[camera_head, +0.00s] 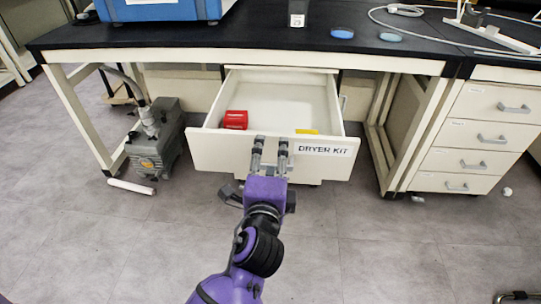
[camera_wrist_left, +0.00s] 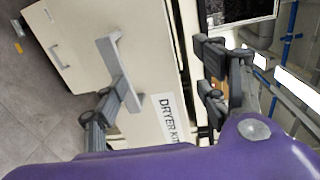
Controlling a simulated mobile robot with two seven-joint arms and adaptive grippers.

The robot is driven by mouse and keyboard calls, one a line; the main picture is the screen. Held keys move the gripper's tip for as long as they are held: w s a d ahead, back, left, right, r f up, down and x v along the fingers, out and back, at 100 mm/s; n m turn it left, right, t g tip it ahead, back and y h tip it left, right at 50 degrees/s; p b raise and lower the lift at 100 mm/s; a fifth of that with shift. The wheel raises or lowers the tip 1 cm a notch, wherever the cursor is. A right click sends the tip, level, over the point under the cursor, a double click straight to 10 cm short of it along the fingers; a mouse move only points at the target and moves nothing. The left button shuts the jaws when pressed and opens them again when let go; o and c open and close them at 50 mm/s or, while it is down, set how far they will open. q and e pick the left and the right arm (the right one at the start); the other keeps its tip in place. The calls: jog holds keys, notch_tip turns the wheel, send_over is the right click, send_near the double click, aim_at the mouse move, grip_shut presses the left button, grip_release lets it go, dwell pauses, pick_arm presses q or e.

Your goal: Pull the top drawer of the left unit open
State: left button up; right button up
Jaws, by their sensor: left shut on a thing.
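The top drawer (camera_head: 212,150) of the left unit stands pulled out from under the bench. A red box (camera_head: 235,119) and a yellow item (camera_head: 307,131) lie inside. My left gripper (camera_head: 270,146) is at the drawer front, left of the label, shut on the grey bar handle (camera_wrist_left: 112,58). One finger meets the handle in the left wrist view; the other finger's contact is unclear. My right gripper is not in view.
A grey pump (camera_head: 158,140) stands on the floor at left, near a white tube (camera_head: 132,187). Another drawer unit (camera_head: 470,158) is at right. The black benchtop (camera_head: 240,38) holds a blue device (camera_head: 160,8) and small dishes.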

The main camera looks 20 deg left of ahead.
pick_arm(q)
jog(key=shift+s+d+r, duration=0.25)
jog(key=shift+s+r, duration=0.35)
jog(key=shift+r, duration=0.25)
jog(key=c, duration=0.3)
jog(key=shift+s+d+f, duration=0.15)
jog(key=shift+s, duration=0.45)
jog(key=shift+s+d+f, duration=0.1)
jog(key=shift+s+f, duration=0.05)
jog(key=shift+s, duration=0.4)
jog(key=shift+s+d+f, duration=0.15)
jog(key=shift+s, duration=0.45)
jog(key=shift+p, duration=0.5)
